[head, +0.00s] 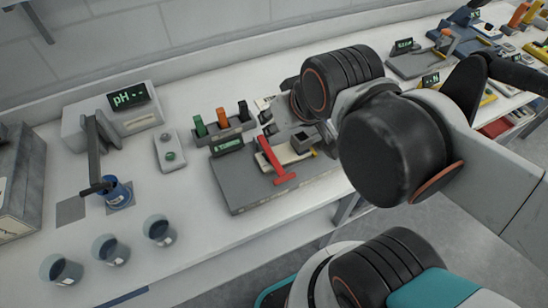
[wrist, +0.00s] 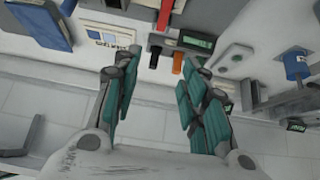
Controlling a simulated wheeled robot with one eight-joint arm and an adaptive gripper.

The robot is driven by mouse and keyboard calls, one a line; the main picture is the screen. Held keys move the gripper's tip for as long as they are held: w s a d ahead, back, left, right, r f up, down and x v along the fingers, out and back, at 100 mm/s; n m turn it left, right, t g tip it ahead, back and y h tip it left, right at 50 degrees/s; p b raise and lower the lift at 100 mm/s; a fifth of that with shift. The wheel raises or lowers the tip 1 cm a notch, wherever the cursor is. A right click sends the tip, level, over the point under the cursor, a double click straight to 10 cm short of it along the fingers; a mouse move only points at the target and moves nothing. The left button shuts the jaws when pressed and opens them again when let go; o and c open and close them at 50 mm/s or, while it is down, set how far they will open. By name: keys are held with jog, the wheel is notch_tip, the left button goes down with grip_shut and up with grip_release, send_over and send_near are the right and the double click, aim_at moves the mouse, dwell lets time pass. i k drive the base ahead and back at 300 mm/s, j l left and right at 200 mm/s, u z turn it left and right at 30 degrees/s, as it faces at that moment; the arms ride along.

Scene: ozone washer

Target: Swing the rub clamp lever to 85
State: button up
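A red lever (head: 273,160) with a crossbar at its near end lies over a pale bar on a dark grey base plate (head: 240,190) in the head view. A small green-lit display (head: 228,146) stands at the plate's back left corner. In the wrist view the red lever (wrist: 163,15) shows at the top edge, partly cut off. My gripper (wrist: 160,98) is open, with its two teal-padded fingers wide apart and nothing between them. It is apart from the lever. In the head view my arm's dark joints hide the fingers.
Green, orange and black upright pieces (head: 222,123) stand just behind the base plate. A pH meter (head: 113,110), a blue cup (head: 117,190) and several clear beakers (head: 111,249) are to the left. The bench front between beakers and plate is clear.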

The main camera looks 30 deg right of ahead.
aim_at(271, 156)
jog(key=k+u, duration=0.25)
jog(key=k, duration=0.2)
jog(key=k+j+u, duration=0.3)
jog(key=k, duration=0.15)
jog(key=l, duration=0.1)
